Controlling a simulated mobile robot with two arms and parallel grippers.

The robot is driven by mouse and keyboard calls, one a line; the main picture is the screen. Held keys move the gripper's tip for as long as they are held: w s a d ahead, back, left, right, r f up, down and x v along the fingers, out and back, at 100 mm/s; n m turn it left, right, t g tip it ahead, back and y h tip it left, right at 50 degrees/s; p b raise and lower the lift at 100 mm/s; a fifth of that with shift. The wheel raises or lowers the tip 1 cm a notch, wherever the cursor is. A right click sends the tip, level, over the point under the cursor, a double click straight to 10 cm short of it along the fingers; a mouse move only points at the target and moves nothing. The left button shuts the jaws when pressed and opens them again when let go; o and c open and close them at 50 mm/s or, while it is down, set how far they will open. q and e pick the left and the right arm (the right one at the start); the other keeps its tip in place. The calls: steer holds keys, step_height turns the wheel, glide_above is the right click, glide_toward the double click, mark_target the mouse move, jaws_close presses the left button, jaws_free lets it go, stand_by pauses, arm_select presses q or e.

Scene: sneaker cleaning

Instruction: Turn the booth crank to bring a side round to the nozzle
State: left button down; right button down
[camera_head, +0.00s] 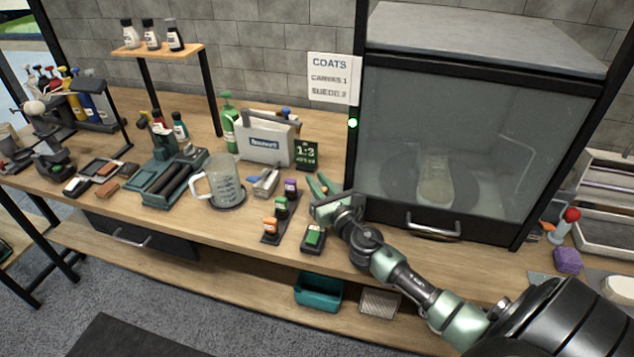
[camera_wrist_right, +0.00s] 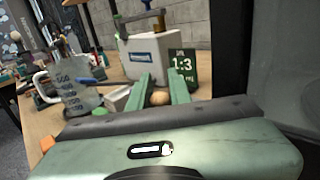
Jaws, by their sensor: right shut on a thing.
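The booth (camera_head: 480,110) stands at the right of the bench with its glass front closed. Behind the glass, a pale sneaker (camera_head: 436,182) shows dimly on a dark round turntable (camera_head: 470,192). My right gripper (camera_head: 322,184) is just left of the booth's front corner. In the right wrist view its green fingers are around a round tan knob (camera_wrist_right: 160,98), which looks like the crank's grip. The rest of the crank is hidden by the gripper. The nozzle cannot be made out. My left gripper is not in view.
A measuring jug (camera_head: 226,184), a white box (camera_head: 266,140), a green 1:3 sign (camera_head: 306,154) and small bottles (camera_head: 290,188) stand left of my gripper. A green light (camera_head: 352,123) glows on the booth post.

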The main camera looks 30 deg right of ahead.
steer(key=shift+s+n+y, duration=0.15)
steer(key=shift+n+y, duration=0.25)
steer(key=shift+y, duration=0.3)
steer(key=c, duration=1.3)
jaws_free()
